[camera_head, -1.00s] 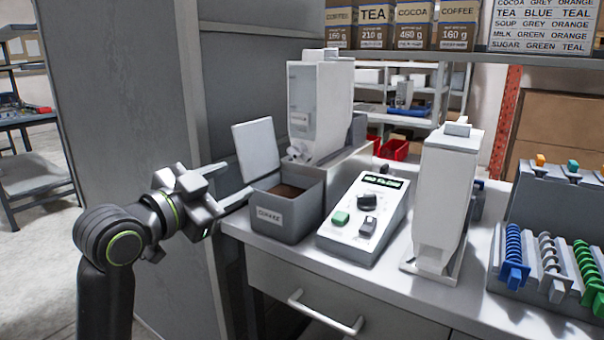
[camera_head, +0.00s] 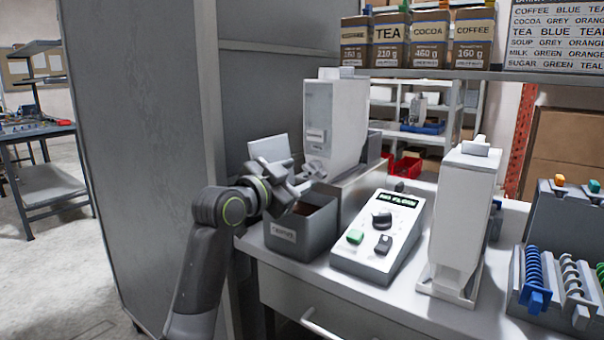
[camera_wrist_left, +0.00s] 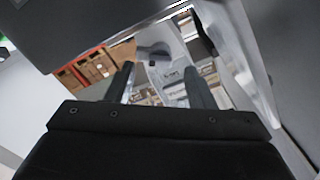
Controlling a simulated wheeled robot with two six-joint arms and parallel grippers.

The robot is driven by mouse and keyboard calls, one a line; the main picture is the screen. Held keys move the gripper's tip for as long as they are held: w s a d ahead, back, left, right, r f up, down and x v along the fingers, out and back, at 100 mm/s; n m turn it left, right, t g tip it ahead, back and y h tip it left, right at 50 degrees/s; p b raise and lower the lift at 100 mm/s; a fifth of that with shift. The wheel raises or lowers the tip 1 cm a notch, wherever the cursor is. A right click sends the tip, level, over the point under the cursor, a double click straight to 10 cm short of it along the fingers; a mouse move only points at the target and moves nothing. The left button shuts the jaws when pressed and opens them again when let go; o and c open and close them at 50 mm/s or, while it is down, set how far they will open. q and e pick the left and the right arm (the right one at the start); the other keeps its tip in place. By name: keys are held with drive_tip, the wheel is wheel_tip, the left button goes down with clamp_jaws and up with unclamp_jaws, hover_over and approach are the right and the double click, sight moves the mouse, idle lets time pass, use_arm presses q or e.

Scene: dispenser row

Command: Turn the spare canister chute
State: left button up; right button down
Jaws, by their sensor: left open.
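A white canister (camera_head: 336,120) stands at the back, mounted above a grey open bin (camera_head: 283,240) with a front label. Its chute (camera_head: 316,168) is at its lower front, partly hidden by my gripper. A second white canister (camera_head: 462,215) stands on the counter at right, upright on a small base, with its own lower chute (camera_head: 448,276). My left gripper (camera_head: 308,186) is over the bin, close to the back canister's chute; I cannot tell whether they touch. In the left wrist view my open fingers (camera_wrist_left: 158,86) have a pale labelled surface beyond them. My right gripper is not seen.
A control box (camera_head: 378,238) with a dial, buttons and a display reading "NO FLOW" stands between the canisters. A rack of coloured coils (camera_head: 560,280) is at right. A tall grey panel (camera_head: 145,130) stands left of my arm. A shelf above holds labelled bags (camera_head: 430,42).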

sight(315, 171)
use_arm(q)
drive_tip(key=shift+x, duration=1.3)
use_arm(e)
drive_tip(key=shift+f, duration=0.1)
use_arm(q)
drive_tip(key=shift+c, duration=0.4)
drive_tip(key=c, duration=0.9)
